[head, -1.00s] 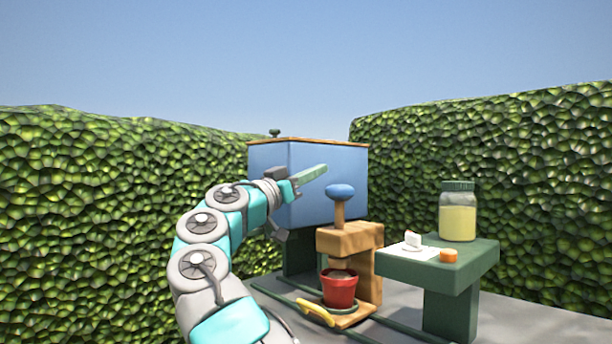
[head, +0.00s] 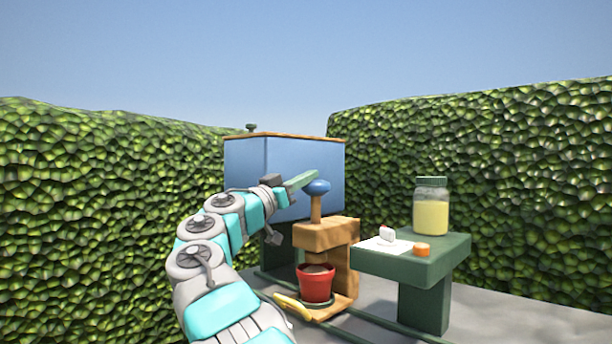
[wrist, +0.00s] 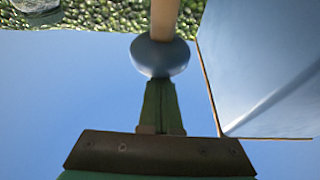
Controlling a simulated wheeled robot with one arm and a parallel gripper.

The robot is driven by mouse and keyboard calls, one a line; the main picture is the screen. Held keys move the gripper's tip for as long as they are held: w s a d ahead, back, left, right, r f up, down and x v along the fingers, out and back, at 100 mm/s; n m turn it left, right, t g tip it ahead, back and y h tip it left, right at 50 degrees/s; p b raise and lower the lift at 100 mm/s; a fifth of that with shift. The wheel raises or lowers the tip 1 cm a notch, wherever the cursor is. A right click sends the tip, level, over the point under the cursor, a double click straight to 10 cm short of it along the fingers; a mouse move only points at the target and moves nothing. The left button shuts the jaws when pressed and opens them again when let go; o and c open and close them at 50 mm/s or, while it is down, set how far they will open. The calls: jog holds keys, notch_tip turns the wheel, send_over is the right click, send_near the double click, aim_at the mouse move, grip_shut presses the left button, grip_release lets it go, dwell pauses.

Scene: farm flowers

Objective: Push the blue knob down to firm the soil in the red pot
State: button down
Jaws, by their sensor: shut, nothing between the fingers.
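The blue knob (head: 318,187) tops an upright wooden rod above a wooden press frame (head: 327,233). The red pot (head: 315,286) stands on the frame's base under the press, with brown soil (head: 316,270) showing at its rim. My gripper (head: 314,174) has its green fingers shut and empty, with the tips at the upper edge of the knob in the head view. In the wrist view the shut fingers (wrist: 160,84) point at the knob (wrist: 160,58), and their tips overlap its edge. I cannot tell whether they touch.
A green table (head: 425,256) at right holds a jar (head: 430,212) of yellow stuff, a white card (head: 384,245) and an orange piece (head: 422,249). A blue box (head: 300,160) stands behind the press. A yellow handle-like thing (head: 292,305) lies before the pot. Hedges (head: 480,170) flank both sides.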

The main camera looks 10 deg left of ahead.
aim_at(312, 199)
dwell(0.3)
jog(key=f+b, duration=0.1)
jog(key=b, duration=0.1)
jog(key=shift+d+f+b, duration=0.1)
jog(key=shift+f+b, duration=0.25)
jog(key=shift+b, duration=0.05)
notch_tip(312, 199, down, 4)
jog(key=b, duration=0.3)
jog(key=shift+r, duration=0.2)
